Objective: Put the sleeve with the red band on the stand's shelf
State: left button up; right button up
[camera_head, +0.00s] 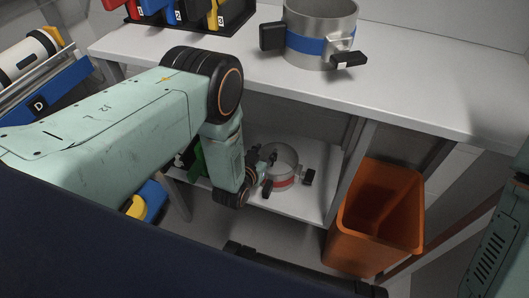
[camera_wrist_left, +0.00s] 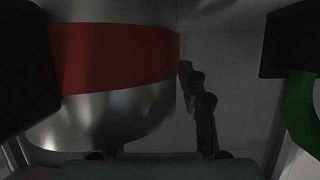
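The metal sleeve with the red band (camera_head: 283,182) is at the lower shelf (camera_head: 310,205) under the bench, upright, with black handles. I cannot tell whether it rests on the shelf or is just above it. My left gripper (camera_head: 265,157) is at the sleeve's left side, pointing toward it. In the left wrist view the red band (camera_wrist_left: 115,57) fills the left half. One dark finger (camera_wrist_left: 205,115) lies along the sleeve's right edge; the other finger is hidden, so the grip is unclear. My right gripper is out of view.
A blue-banded sleeve (camera_head: 318,47) stands on the bench top (camera_head: 400,92), near a rack of coloured bins (camera_head: 185,20). An orange bin (camera_head: 375,225) stands right of the shelf. A green object (camera_wrist_left: 300,115) is close on the wrist view's right.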

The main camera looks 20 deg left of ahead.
pick_arm(q)
jog(key=shift+r, duration=0.1)
jog(key=shift+w, duration=0.1)
jog(key=shift+r, duration=0.15)
jog(key=s+a+r+g+p, duration=0.1)
jog(key=s+g, duration=0.3)
jog(key=s, duration=0.9)
jog(key=s+a+r+n+g+p, duration=0.1)
jog(key=s+g, duration=0.4)
jog(key=s, duration=0.8)
jog(key=s+a+r+g+y+p, duration=0.1)
jog(key=s+a+r+g+p, duration=0.1)
jog(key=s, duration=1.1)
notch_tip(320, 180, up, 3)
jog(key=shift+a+f+g+p, duration=0.2)
jog(key=shift+a+g+p, duration=0.25)
jog(key=shift+g, duration=0.75)
jog(key=shift+r+p, duration=1)
jog(key=shift+p, duration=0.05)
